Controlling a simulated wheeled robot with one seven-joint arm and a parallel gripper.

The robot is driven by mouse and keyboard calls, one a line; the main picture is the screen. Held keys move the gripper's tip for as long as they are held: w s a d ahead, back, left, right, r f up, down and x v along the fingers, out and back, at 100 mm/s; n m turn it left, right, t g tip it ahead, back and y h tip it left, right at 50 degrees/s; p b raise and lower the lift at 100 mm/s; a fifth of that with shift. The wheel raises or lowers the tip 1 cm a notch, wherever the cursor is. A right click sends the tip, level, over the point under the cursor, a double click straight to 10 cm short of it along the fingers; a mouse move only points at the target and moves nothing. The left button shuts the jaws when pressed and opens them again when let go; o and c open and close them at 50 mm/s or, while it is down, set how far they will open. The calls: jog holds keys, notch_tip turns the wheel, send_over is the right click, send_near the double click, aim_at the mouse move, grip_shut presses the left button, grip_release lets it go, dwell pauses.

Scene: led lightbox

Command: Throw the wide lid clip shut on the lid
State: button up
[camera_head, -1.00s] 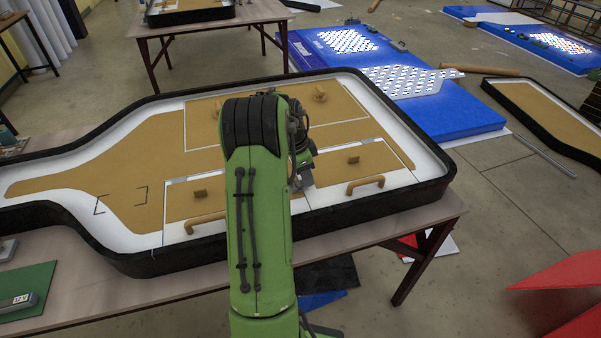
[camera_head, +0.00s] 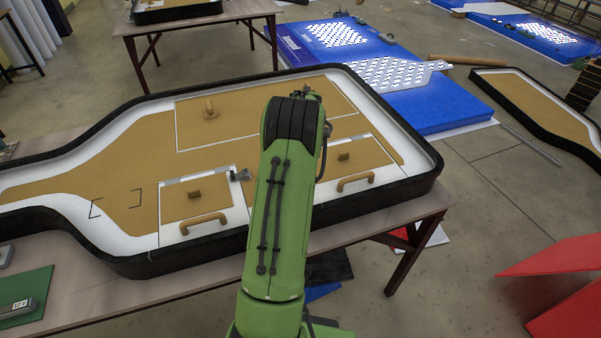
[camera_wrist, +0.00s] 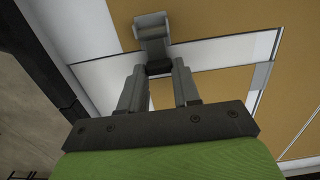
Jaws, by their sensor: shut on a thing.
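The wide lid clip (camera_wrist: 152,36) is a grey piece at the white edge of a lid (camera_wrist: 205,55) in the wrist view. A grey piece that looks like the clip (camera_head: 240,175) shows left of my arm in the head view. My gripper (camera_wrist: 157,78) has its two fingers on either side of the clip's dark near end and is shut on it. The clip's plate tilts away beyond the fingertips; whether it touches the lid I cannot tell. In the head view my green arm hides the gripper.
The bottle-shaped lightbox has a raised black wall (camera_head: 395,195). Tan handles (camera_head: 203,223) (camera_head: 356,181) and small knobs stand up from the panels. The left part of the box is clear.

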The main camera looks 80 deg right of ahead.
jog(key=o, duration=1.1)
jog(key=shift+c, duration=0.2)
notch_tip(320, 180, up, 16)
jog(key=p, duration=0.4)
jog(key=shift+s+d+f, duration=0.15)
jog(key=shift+s+d, duration=0.05)
jog(key=shift+s, duration=0.2)
